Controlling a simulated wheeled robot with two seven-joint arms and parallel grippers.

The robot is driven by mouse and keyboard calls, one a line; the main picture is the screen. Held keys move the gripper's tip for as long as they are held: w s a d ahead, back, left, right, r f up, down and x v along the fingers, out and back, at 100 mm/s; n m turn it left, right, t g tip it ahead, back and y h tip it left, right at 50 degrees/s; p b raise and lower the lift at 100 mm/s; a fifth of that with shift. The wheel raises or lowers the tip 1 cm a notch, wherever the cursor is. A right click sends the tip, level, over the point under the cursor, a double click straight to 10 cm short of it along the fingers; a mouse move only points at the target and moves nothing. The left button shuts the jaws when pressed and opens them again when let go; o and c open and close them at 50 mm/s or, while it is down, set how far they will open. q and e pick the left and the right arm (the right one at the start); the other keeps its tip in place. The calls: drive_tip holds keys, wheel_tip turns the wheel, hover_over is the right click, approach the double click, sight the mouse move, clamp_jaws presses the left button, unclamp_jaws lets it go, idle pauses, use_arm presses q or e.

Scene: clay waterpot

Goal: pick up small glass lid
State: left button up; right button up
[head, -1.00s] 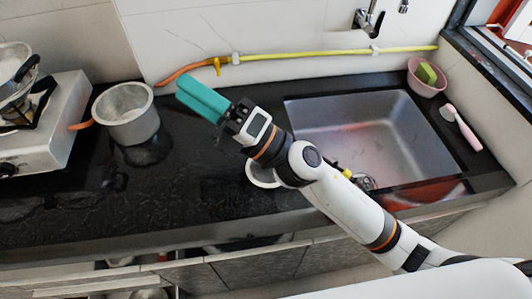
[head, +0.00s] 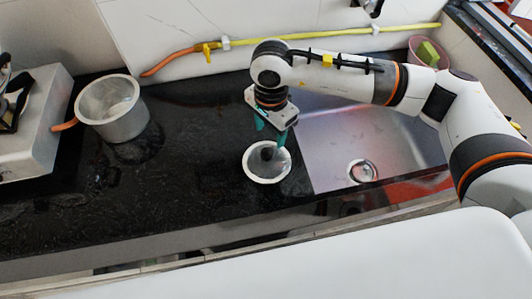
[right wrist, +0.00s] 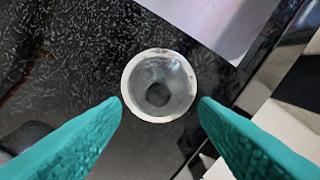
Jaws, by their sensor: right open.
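The small glass lid (head: 262,170) lies on the black counter, left of the sink. It has a pale round rim, clear glass and a dark knob at its centre. My right gripper (head: 271,136) points down just above the lid, with teal fingers apart and empty. In the right wrist view, the lid (right wrist: 160,72) sits in the gap between and a little beyond the open fingertips (right wrist: 159,103). No finger clearly touches it. My left gripper is not in view.
A metal pot (head: 112,110) stands on the counter at left, beside a stove (head: 40,130). The sink (head: 335,130) is right of the lid, partly under my right arm. A yellow-orange hose (head: 240,52) runs along the wall. The counter between pot and lid is clear.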

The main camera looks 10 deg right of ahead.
sight(267, 151)
drive_tip(key=f, duration=0.3)
drive_tip(key=shift+s+a+f+p, duration=0.1)
drive_tip(key=shift+s+f+p, duration=0.05)
drive_tip(key=shift+s+p, duration=0.2)
drive_tip(key=shift+w+f, duration=0.1)
drive_tip(key=shift+f, duration=0.15)
drive_tip(key=f, duration=0.1)
drive_tip(key=f+p, duration=0.1)
drive_tip(key=f, duration=0.1)
drive_tip(key=f+p, duration=0.1)
drive_tip(key=shift+w+a+f, duration=0.15)
drive_tip(key=shift+w+f, duration=0.15)
drive_tip(key=shift+s+f, duration=0.1)
drive_tip(key=shift+f, duration=0.2)
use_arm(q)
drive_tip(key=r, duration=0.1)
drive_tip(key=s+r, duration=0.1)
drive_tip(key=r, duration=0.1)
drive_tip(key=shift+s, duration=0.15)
use_arm(e)
drive_tip(key=shift+c, duration=0.3)
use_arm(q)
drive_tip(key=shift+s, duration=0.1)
use_arm(e)
drive_tip(key=c, duration=1.1)
